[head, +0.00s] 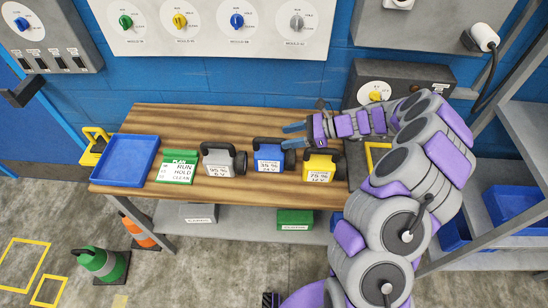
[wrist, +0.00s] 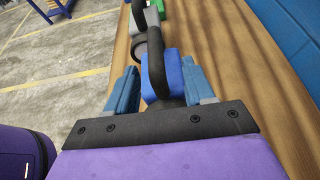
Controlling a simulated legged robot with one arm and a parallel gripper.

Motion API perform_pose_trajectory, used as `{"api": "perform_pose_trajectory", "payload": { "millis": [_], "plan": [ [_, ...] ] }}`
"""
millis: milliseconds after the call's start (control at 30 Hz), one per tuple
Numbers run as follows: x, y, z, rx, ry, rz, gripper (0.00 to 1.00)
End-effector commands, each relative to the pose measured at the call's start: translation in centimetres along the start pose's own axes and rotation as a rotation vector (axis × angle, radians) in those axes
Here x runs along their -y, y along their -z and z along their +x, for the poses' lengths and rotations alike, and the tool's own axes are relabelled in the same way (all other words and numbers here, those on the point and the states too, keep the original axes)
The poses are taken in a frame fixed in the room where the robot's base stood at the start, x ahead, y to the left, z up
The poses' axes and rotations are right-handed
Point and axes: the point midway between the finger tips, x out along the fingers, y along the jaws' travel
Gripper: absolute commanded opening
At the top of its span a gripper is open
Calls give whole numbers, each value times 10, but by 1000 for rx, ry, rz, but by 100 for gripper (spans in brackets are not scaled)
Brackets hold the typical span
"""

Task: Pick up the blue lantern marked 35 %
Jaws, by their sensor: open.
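My gripper (head: 286,136) is open, with blue fingers reaching in from the right just behind and above the lantern's right end. In the wrist view, the blue lantern (wrist: 176,74) and its handle show between the open fingers (wrist: 160,90). Whether a finger touches it cannot be told.
The yellow lantern stands close under my arm. A green sign (head: 178,170) and a blue tray (head: 124,160) are at the bench's left. A grey box with a yellow knob (head: 375,97) and a blue wall are behind. A shelf rack (head: 520,150) stands at right.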

Motion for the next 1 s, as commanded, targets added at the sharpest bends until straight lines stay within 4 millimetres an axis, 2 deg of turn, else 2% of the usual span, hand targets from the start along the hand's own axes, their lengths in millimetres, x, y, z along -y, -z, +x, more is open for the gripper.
{"api": "perform_pose_trajectory", "payload": {
  "millis": [233, 500, 767, 1000],
  "plan": [
    [-3, 0, 17, 0, -4, 0, 53],
    [-5, 0, 55, -3, -3, 1, 53],
    [-4, -1, 55, -1, -1, 0, 53],
    [-4, -2, 56, -2, -1, 0, 30]
  ]
}}
